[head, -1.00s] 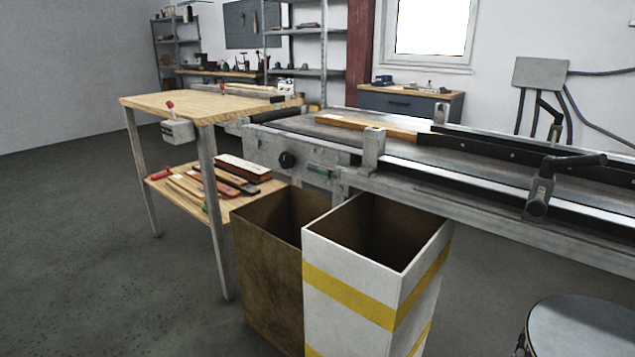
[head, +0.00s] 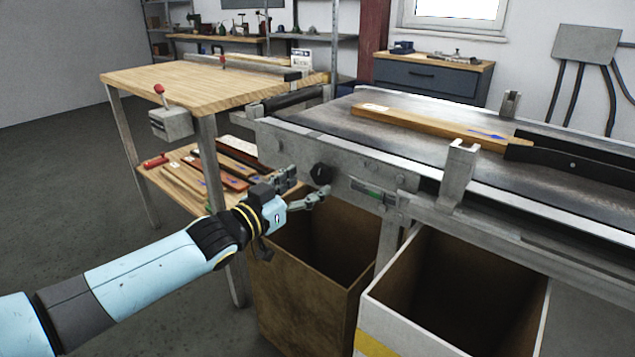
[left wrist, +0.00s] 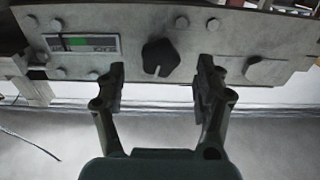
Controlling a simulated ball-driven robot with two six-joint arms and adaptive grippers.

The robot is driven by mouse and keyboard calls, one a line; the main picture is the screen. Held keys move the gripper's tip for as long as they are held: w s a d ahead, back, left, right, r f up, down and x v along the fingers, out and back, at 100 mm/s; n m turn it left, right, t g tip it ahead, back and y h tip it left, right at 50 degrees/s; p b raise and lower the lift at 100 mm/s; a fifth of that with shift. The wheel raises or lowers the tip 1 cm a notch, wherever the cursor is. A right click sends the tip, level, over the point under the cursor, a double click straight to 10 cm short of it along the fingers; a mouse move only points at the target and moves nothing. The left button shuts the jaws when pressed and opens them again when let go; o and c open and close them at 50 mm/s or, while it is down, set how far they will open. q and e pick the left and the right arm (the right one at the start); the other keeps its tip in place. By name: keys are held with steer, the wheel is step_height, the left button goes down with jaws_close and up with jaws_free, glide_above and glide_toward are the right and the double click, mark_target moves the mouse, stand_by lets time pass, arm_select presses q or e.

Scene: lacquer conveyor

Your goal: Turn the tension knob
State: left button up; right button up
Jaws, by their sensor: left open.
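The tension knob (head: 320,173) is a black, lobed knob on the grey side plate of the conveyor (head: 345,158). In the left wrist view the knob (left wrist: 160,58) sits ahead of my left gripper (left wrist: 162,85), between the lines of its two fingers. The fingers are open and apart from the knob, with nothing between them. In the head view my left gripper (head: 306,188) is just left of the knob, close to the side plate. A small gauge with a green field (head: 370,190) is right of the knob. My right gripper is not in view.
A brown bin (head: 310,280) stands below the knob, and a white bin with a yellow band (head: 400,322) stands to its right. A wooden table (head: 190,88) with a red-tipped lever box (head: 172,122) is at the left. A wooden strip (head: 440,127) lies on the belt.

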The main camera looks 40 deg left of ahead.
mark_target(317, 178)
arm_select(q)
steer(key=w, duration=0.4)
steer(key=shift+w+d, duration=0.1)
steer(key=shift+d, duration=0.05)
steer(key=c, duration=1.2)
steer(key=shift+o, duration=0.2)
steer(key=m, duration=0.3)
steer(key=shift+m, duration=0.4)
steer(key=shift+m+b, duration=0.5)
steer(key=shift+m, duration=1.5)
